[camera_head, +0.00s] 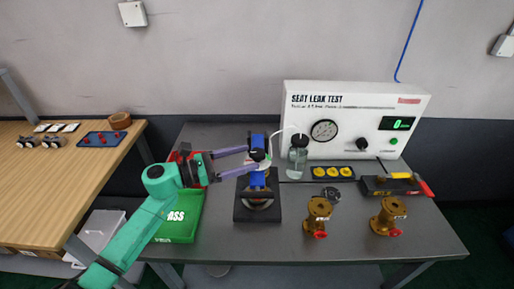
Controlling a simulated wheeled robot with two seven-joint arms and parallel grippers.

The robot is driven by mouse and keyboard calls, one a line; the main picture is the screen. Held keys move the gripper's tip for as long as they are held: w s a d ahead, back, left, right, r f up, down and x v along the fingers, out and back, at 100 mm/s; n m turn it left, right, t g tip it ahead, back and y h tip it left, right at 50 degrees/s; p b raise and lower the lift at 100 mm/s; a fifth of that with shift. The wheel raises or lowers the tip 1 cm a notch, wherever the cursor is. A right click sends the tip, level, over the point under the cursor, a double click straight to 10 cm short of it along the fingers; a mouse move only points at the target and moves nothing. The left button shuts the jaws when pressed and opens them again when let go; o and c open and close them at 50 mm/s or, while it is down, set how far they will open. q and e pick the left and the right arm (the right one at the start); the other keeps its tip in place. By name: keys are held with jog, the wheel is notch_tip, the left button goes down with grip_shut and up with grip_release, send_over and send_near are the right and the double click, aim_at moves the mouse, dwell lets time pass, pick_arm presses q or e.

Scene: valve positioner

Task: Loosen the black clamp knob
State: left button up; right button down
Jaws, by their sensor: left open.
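A blue clamp fixture (257,180) stands on a dark base plate (242,212) near the middle of the grey bench. A small dark knob (257,155), which looks like the black clamp knob, sits on the fixture at the fingertips; it is too small to see clearly. My left gripper (253,158) reaches in from the left with its two purple fingers spread. The fingertips are at the knob, one on its far side and one on its near side; I cannot tell whether they touch it. My right gripper is not in view.
Behind stands the white seat leak test panel (410,104), with a clear bottle (298,160) before it. Brass valves (318,214) (388,215) and a red-handled tool (398,186) are to the right. A green tray (178,228) lies under my left arm. A wooden table (50,185) is at left.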

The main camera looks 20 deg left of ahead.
aim_at(257, 152)
pick_arm(q)
jog(key=x, duration=0.3)
jog(key=shift+w+d+r+p, duration=0.1)
jog(key=shift+d+r+p, duration=0.05)
jog(key=shift+p, duration=0.2)
jog(key=shift+w+d, duration=0.2)
jog(key=shift+d, duration=0.1)
jog(key=shift+c, duration=0.3)
grip_shut()
jog(key=shift+f, duration=0.2)
